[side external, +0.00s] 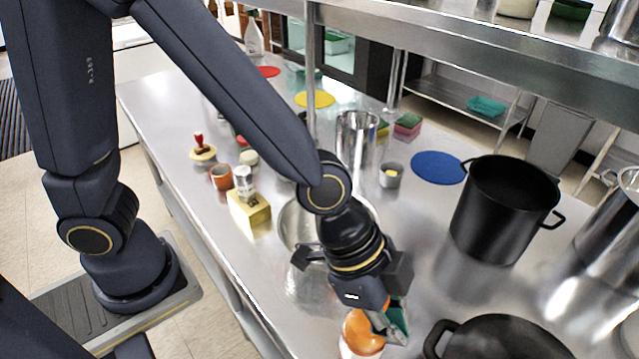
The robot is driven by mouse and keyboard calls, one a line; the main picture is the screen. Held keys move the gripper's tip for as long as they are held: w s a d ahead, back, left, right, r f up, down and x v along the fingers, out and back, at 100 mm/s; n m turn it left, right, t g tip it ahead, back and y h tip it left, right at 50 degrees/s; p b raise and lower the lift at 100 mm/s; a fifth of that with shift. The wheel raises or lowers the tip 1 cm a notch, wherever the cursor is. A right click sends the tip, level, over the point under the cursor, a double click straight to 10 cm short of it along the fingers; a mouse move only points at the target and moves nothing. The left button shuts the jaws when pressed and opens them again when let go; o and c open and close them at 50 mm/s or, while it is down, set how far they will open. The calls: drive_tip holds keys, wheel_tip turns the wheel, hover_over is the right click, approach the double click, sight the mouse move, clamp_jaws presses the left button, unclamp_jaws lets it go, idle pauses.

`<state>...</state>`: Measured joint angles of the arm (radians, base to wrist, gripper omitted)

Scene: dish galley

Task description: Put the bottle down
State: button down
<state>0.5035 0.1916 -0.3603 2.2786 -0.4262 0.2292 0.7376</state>
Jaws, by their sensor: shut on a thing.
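My gripper (376,322) points down at the near end of the steel counter, shut on an orange bottle (362,334) with a whitish lower part. The fingers cover part of the bottle. Its lower end is at the bottom edge of the picture, so I cannot tell whether it touches the counter (420,259). A teal item (397,322) shows just right of the fingers, partly hidden by them.
A black pan (505,340) is close on the right, with a tall black pot (500,210) behind it. A metal bowl (293,226) is partly behind my wrist. A yellow block (250,212) stands left. A steel shelf (480,55) hangs above the back.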

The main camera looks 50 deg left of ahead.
drive_tip(key=shift+f, duration=0.15)
drive_tip(key=c, duration=1.6)
unclamp_jaws()
drive_tip(key=shift+f, duration=0.1)
drive_tip(key=shift+c, duration=0.2)
drive_tip(key=o, duration=0.5)
drive_tip(key=shift+a+r, duration=0.15)
drive_tip(key=shift+r, duration=0.3)
drive_tip(key=a+v, duration=0.1)
drive_tip(key=v, duration=1.1)
drive_tip(key=a+n+t+y, duration=0.1)
drive_tip(key=a+n, duration=0.3)
drive_tip(key=a, duration=0.4)
drive_tip(key=s+a+r+n+t+y, duration=0.1)
drive_tip(key=a+n+y, duration=0.1)
drive_tip(key=a+n, duration=0.3)
drive_tip(key=a+r+n+t+y, duration=0.1)
drive_tip(key=a+n, duration=0.3)
drive_tip(key=a, duration=0.8)
drive_tip(key=shift+s+n+y, duration=0.25)
drive_tip(key=shift+n+y, duration=0.05)
drive_tip(key=shift+y, duration=0.4)
